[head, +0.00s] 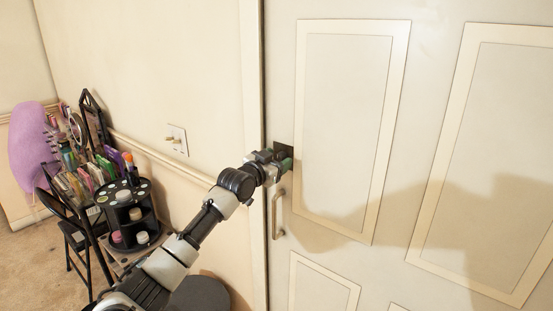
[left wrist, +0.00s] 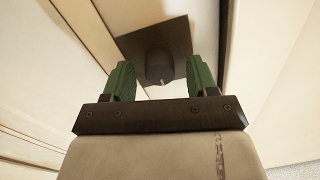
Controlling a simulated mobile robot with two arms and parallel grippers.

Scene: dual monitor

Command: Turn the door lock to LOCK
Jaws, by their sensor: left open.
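The door lock is a dark square plate (head: 284,153) near the door's left edge, above the handle, and my gripper partly hides it in the head view. In the left wrist view the plate (left wrist: 177,36) shows with a dark round knob (left wrist: 160,68) on it and a small light mark at the knob's near end. My left gripper (head: 277,160) is at the lock. In the left wrist view its green fingers (left wrist: 161,78) are apart, one on each side of the knob. I cannot tell whether either touches it. No lettering is readable. My right gripper is not in view.
The cream panelled door (head: 440,120) is shut in its frame. A pull handle (head: 276,213) is just below the lock. A light switch (head: 177,139) is on the wall to the left. A cluttered table with a black round organizer (head: 128,213) stands at the left.

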